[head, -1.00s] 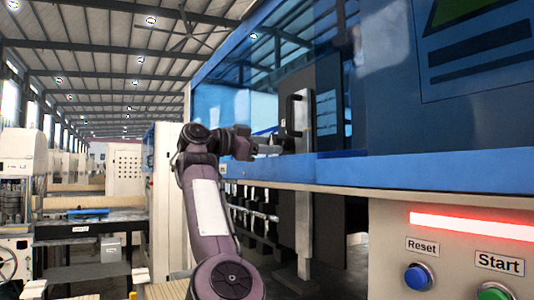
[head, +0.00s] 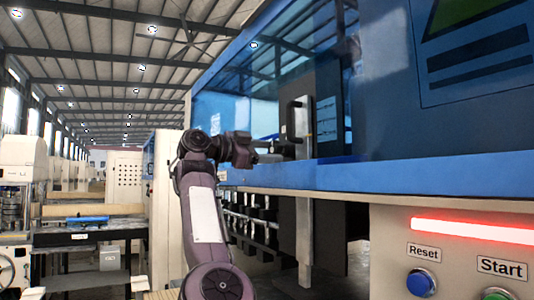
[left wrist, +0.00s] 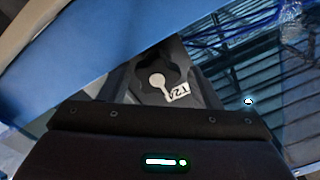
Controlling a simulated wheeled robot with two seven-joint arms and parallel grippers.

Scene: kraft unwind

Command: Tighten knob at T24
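A dark lobed knob (left wrist: 157,76) with a white round-ended pointer mark shows in the left wrist view. Beside the mark is a tilted white label (left wrist: 179,93) reading "T2", its end cut off from sight. My left gripper (left wrist: 160,82) is at the knob, with dark fingers on either side of it. Whether the fingers touch the knob is too dark to tell. In the head view my left gripper (head: 270,157) is small, at the blue machine front just left of the black handle. The knob cannot be made out there. My right gripper is not in view.
The blue machine (head: 430,176) fills the right side, with a black door handle (head: 291,120) close to my left gripper. A blue Reset button (head: 420,282) and a Start button (head: 495,294) sit at lower right. A workbench (head: 90,232) stands at far left.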

